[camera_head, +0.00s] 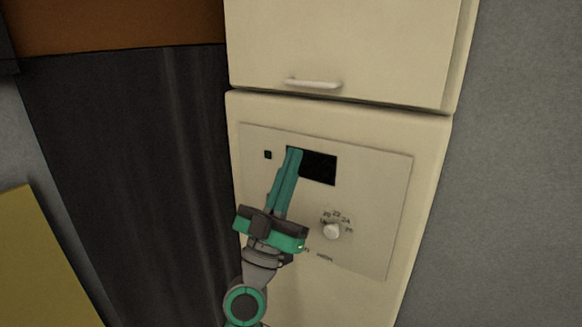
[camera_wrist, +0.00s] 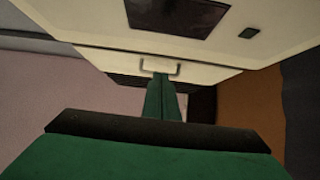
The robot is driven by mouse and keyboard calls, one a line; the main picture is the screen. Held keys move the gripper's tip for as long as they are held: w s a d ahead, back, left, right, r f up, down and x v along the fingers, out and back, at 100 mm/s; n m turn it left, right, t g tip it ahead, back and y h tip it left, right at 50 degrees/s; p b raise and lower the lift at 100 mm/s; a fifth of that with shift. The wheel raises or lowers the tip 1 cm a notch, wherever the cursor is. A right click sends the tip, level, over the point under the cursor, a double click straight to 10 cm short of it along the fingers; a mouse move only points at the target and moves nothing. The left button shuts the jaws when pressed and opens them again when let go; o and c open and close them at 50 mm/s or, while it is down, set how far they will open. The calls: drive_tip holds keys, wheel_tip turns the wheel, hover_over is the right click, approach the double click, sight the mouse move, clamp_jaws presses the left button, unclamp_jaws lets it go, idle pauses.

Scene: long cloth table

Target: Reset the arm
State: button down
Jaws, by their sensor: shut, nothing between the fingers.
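My gripper (camera_head: 294,152) is shut and empty. Its teal fingers point up in front of the cream cabinet's control panel (camera_head: 378,212), overlapping the left edge of a dark display (camera_head: 318,168). I cannot tell whether the fingertips touch the panel. In the wrist view the closed fingers (camera_wrist: 161,78) lie together, with the cabinet's handle (camera_wrist: 146,67) just beyond their tips and the dark display at the top.
A round knob (camera_head: 332,231) with numbers and a small black button (camera_head: 267,155) are on the panel. A cabinet door with a handle (camera_head: 313,83) is above. Dark drapery (camera_head: 130,170) hangs at left; a yellow surface (camera_head: 35,265) is at lower left. A grey wall (camera_head: 520,170) stands right.

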drive_tip(key=s+f+n+g+y, duration=0.1)
drive_tip(key=s+f+n+y, duration=0.3)
drive_tip(key=f, duration=0.7)
drive_tip(key=s+f+n+y, duration=0.2)
drive_tip(key=f+n+y, duration=0.3)
drive_tip(key=f, duration=0.7)
drive_tip(key=s+f+n+g+y, duration=0.1)
drive_tip(key=s+f+n+y, duration=0.2)
drive_tip(key=f+y, duration=0.55)
drive_tip(key=s+f+m+g+h, duration=0.1)
drive_tip(key=s+f+m+g, duration=0.1)
drive_tip(key=s+f, duration=0.4)
drive_tip(key=s+f+m+g+h, duration=0.1)
drive_tip(key=s+f, duration=0.5)
drive_tip(key=s, duration=0.9)
drive_tip(key=s+f+m+g+h, duration=0.1)
drive_tip(key=s+f+g, duration=0.3)
drive_tip(key=s, duration=0.6)
wheel_tip(320, 180, down, 3)
drive_tip(key=shift+s+a+r+m, duration=0.2)
drive_tip(key=shift+s+m, duration=0.2)
drive_tip(key=shift+m, duration=0.5)
